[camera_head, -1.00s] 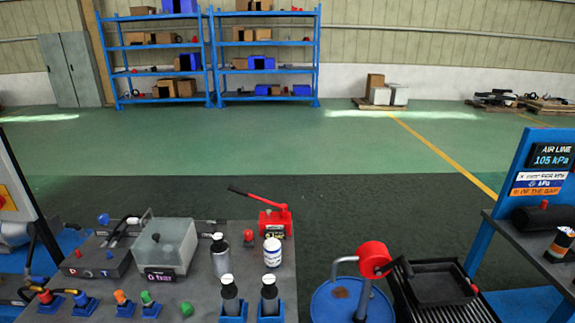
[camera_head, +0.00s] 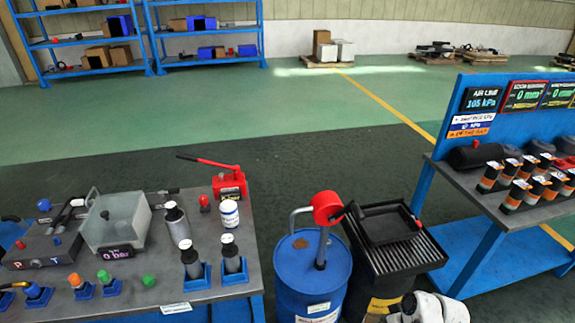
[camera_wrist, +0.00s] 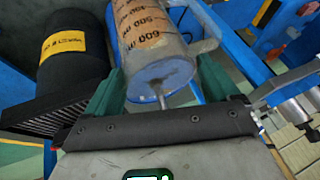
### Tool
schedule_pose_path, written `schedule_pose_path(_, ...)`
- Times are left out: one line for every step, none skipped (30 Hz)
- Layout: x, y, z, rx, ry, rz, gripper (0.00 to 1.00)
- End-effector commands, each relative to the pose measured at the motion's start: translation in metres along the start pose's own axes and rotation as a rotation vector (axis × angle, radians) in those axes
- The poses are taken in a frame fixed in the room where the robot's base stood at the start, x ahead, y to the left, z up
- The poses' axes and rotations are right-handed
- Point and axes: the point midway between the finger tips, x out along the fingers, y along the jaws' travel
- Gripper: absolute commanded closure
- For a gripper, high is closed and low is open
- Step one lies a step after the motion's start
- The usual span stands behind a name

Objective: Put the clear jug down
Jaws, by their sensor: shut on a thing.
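The clear jug (camera_wrist: 165,75) shows in the wrist view, see-through grey with an orange measuring scale that reads 500 and 600 ml. My gripper (camera_wrist: 160,92) has its green fingers on either side of the jug and is shut on it. The jug's far end runs out of the top of the picture. In the head view the jug and the fingers are not visible; only a white part of my arm shows at the bottom edge.
A dark container with a yellow label (camera_wrist: 63,44) is left of the jug. In the head view, a blue drum (camera_head: 318,275) with a red-headed pump and a black tray (camera_head: 385,235) stand between the left bench (camera_head: 195,262) and the right bench (camera_head: 455,188), which holds several dark cylinders.

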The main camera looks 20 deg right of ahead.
Motion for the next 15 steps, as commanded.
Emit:
schedule_pose_path(0.002,-0.015,-0.006,-0.02,-0.003,-0.006,0.94)
schedule_pose_path(0.003,-0.022,-0.009,-0.026,-0.005,-0.009,0.94)
schedule_pose_path(0.004,-0.035,-0.013,-0.038,-0.008,-0.014,0.94)
schedule_pose_path(0.004,-0.044,-0.015,-0.046,-0.011,-0.017,0.94)
schedule_pose_path(0.005,-0.053,-0.017,-0.054,-0.014,-0.021,0.94)
schedule_pose_path(0.006,-0.068,-0.021,-0.067,-0.017,-0.026,0.94)
schedule_pose_path(0.006,-0.078,-0.023,-0.075,-0.019,-0.031,0.94)
schedule_pose_path(0.007,-0.09,-0.025,-0.085,-0.02,-0.036,0.94)
schedule_pose_path(0.007,-0.104,-0.027,-0.095,-0.022,-0.042,0.94)
schedule_pose_path(0.007,-0.114,-0.029,-0.103,-0.024,-0.046,0.94)
schedule_pose_path(0.006,-0.124,-0.029,-0.109,-0.026,-0.051,0.94)
schedule_pose_path(0.006,-0.137,-0.03,-0.118,-0.028,-0.057,0.94)
schedule_pose_path(0.006,-0.146,-0.031,-0.124,-0.028,-0.062,0.94)
schedule_pose_path(0.005,-0.154,-0.032,-0.129,-0.029,-0.066,0.94)
schedule_pose_path(0.004,-0.164,-0.032,-0.135,-0.029,-0.071,0.94)
